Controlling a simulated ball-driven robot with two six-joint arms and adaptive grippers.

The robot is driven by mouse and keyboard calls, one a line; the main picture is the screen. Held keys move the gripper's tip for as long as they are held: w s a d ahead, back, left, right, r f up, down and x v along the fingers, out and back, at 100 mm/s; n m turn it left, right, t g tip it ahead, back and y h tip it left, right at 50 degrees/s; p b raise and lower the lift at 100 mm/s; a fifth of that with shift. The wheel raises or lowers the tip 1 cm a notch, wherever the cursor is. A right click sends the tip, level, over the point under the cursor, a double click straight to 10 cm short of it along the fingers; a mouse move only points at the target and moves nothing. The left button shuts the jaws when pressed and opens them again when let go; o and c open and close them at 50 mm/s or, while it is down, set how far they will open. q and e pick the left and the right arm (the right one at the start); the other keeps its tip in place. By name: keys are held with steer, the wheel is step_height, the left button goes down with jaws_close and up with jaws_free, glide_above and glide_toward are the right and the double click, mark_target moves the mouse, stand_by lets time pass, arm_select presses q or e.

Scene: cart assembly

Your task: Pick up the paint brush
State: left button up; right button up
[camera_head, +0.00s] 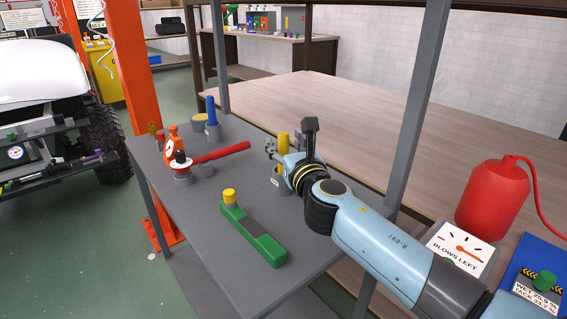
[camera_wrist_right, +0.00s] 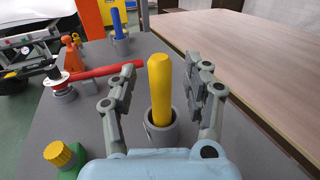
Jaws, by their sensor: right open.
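An upright yellow handle (camera_head: 283,140) stands in a grey cup (camera_wrist_right: 162,138) on the grey table. No bristles show, so I cannot tell for certain that it is the paint brush. My right gripper (camera_head: 290,142) is open around it. In the right wrist view the yellow handle (camera_wrist_right: 159,88) stands between the two fingers (camera_wrist_right: 168,72), with gaps on both sides. A similar blue handle (camera_head: 211,110) stands in another grey cup at the table's far end. My left gripper is not in view.
A red long-handled tool (camera_head: 220,152) lies near an orange item (camera_head: 171,143) on the grey table (camera_head: 195,215). A green bar with a yellow knob (camera_head: 250,237) lies nearer. A grey post (camera_head: 415,120) rises right of my gripper. A red canister (camera_head: 492,200) stands at right.

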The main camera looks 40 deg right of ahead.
steer(key=shift+x, duration=1.1)
steer(key=shift+f, duration=0.1)
jaws_close()
